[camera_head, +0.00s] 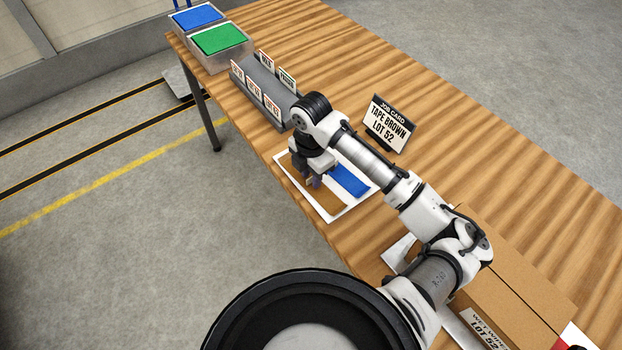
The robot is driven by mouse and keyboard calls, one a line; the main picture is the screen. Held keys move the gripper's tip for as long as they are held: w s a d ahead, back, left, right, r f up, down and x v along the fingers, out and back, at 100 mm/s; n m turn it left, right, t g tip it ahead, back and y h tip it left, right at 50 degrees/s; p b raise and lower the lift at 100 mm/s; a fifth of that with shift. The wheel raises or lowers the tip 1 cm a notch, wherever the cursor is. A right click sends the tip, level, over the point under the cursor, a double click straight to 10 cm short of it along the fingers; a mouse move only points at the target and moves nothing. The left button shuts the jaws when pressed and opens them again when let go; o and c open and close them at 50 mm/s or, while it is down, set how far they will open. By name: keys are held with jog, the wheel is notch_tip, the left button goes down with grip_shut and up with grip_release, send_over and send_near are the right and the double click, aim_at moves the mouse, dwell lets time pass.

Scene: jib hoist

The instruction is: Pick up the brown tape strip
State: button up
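The brown tape strip (326,202) lies on a white sheet (337,213) near the table's left edge. A blue strip (349,181) lies beside it on the same sheet. My gripper (313,183) points down over the brown strip, close to its surface. I cannot tell whether it touches the strip, nor whether its fingers are open or shut. My arm hides part of the sheet. A job card (390,124) reading "TAPE BROWN LOT 52" stands on the table behind.
A grey rack (262,88) with several label cards stands farther back. Beyond it are a green-topped (219,39) and a blue-topped container (197,17). A cardboard box (515,280) sits at the near right, by my arm.

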grip_shut()
dwell(0.5)
